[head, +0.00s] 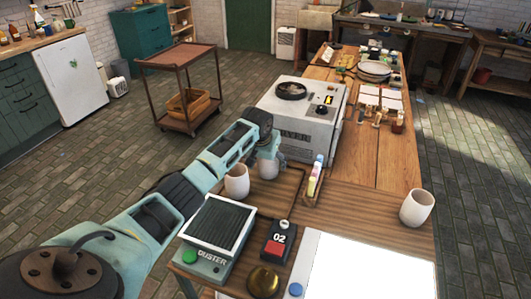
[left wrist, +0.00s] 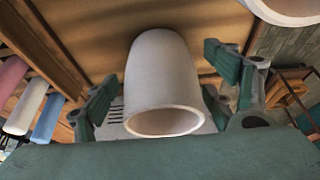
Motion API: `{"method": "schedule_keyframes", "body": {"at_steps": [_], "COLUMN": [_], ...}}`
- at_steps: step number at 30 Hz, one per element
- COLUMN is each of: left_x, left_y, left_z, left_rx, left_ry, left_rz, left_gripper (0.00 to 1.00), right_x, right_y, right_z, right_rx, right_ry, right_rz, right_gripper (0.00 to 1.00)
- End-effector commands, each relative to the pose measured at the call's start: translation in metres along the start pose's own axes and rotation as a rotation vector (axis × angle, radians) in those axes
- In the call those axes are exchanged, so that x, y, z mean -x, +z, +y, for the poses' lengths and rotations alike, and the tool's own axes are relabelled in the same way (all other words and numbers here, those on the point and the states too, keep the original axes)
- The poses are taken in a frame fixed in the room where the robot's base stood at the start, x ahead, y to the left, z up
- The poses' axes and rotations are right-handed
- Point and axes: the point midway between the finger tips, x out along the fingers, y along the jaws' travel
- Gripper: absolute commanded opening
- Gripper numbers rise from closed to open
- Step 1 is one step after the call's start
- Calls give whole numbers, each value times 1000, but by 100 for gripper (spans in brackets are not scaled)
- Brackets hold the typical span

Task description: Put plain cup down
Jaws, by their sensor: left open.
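A plain off-white cup (head: 268,168) stands on the wooden tray (head: 275,206) in the head view, partly hidden by my left gripper (head: 264,150). In the left wrist view the same cup (left wrist: 162,80) sits between the two spread fingers of my left gripper (left wrist: 160,98), its open rim facing the camera. A gap shows on each side of the cup, so the fingers look clear of it. A second plain cup (head: 237,181) stands just left of it on the tray. A third cup (head: 417,207) stands apart at the table's right. My right gripper is not visible.
The dryer box (head: 304,115) stands right behind the tray. A rack of coloured bottles (head: 314,181) is at the tray's right. The duster (head: 216,232), a device marked 02 (head: 279,240) and a white sheet (head: 365,267) lie nearer. Bare wood surrounds the third cup.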

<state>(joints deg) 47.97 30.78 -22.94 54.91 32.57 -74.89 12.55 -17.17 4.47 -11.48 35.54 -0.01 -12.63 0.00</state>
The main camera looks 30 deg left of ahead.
Motion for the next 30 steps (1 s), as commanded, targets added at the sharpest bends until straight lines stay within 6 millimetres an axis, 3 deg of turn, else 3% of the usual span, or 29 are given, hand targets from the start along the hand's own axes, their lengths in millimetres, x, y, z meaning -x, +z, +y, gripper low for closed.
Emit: {"method": "schedule_keyframes", "body": {"at_steps": [15,21,30], "left_x": [94,106,107], "left_y": [-1,0,0], "left_z": [0,0,0], "left_rx": [0,1,1], "left_ry": [0,0,0], "left_rz": [3,0,0], "left_gripper": [78,78,78], "right_x": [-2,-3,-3], "right_y": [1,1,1], "right_z": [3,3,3], "right_rx": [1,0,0], "right_ry": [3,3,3], "right_rz": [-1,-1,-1], "right_gripper": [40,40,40]}}
